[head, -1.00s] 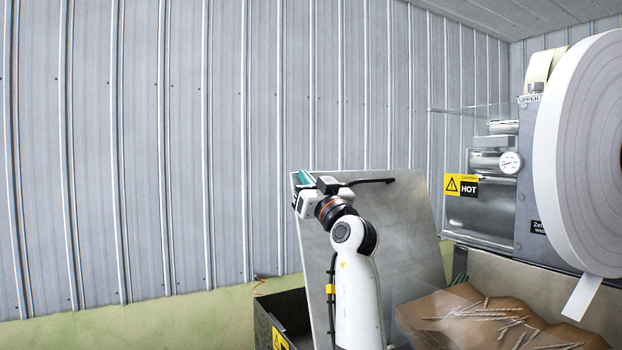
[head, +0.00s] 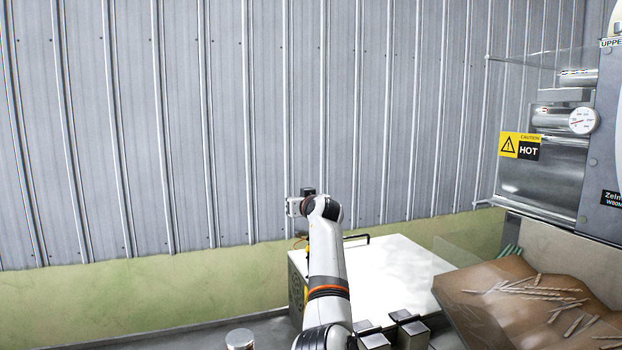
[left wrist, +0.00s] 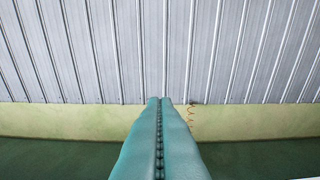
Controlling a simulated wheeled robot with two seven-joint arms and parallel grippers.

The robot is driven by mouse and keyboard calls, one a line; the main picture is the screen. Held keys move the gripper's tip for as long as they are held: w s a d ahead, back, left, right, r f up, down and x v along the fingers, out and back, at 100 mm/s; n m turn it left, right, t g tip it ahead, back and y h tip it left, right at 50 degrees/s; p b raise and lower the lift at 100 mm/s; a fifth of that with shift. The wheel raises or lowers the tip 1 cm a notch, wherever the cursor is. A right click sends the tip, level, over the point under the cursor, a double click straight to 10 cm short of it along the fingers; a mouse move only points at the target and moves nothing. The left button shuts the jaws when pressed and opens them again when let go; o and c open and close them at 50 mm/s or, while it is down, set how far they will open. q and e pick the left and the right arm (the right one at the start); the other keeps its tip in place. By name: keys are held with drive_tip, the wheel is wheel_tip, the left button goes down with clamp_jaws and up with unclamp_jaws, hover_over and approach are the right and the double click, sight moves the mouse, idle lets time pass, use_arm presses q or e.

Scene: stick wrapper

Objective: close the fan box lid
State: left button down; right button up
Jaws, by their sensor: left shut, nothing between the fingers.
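The fan box lid (head: 395,277) lies flat, or nearly so, on top of the fan box (head: 296,292) in the head view. A dark handle (head: 357,238) stands at its far edge. The box's left side shows a round grille; my arm hides part of the box. My left gripper's body (head: 300,205) is above the box's far left corner, its fingers hidden in the head view. In the left wrist view the teal fingers (left wrist: 160,101) are shut together and empty, pointing at the wall. My right gripper is not in view.
The wrapping machine (head: 555,165) with a HOT sign stands at the right. A brown tray (head: 480,320) of sticks is right of the box. Metal blocks (head: 408,333) and a round metal piece (head: 240,339) are in front. The corrugated wall (head: 180,130) is behind.

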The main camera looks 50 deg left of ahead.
use_arm(q)
drive_tip(key=h, duration=0.2)
hover_over(296, 254)
drive_tip(key=d, duration=0.1)
wheel_tip(296, 254, down, 6)
drive_tip(key=shift+g+h, duration=0.5)
drive_tip(key=shift+h, duration=0.2)
drive_tip(key=f+b, duration=0.1)
drive_tip(key=f, duration=0.2)
drive_tip(key=a+f+b, duration=0.1)
drive_tip(key=f, duration=0.2)
drive_tip(key=f+b, duration=0.1)
drive_tip(key=f, duration=0.1)
drive_tip(key=shift+w+a+f, duration=0.15)
drive_tip(key=shift+f, duration=0.25)
drive_tip(key=shift+f+b, duration=0.4)
drive_tip(key=shift+f, duration=0.25)
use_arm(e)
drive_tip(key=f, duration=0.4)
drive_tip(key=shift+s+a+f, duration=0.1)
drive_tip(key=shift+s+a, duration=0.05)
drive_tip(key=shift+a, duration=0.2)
use_arm(q)
drive_tip(key=shift+f, duration=0.1)
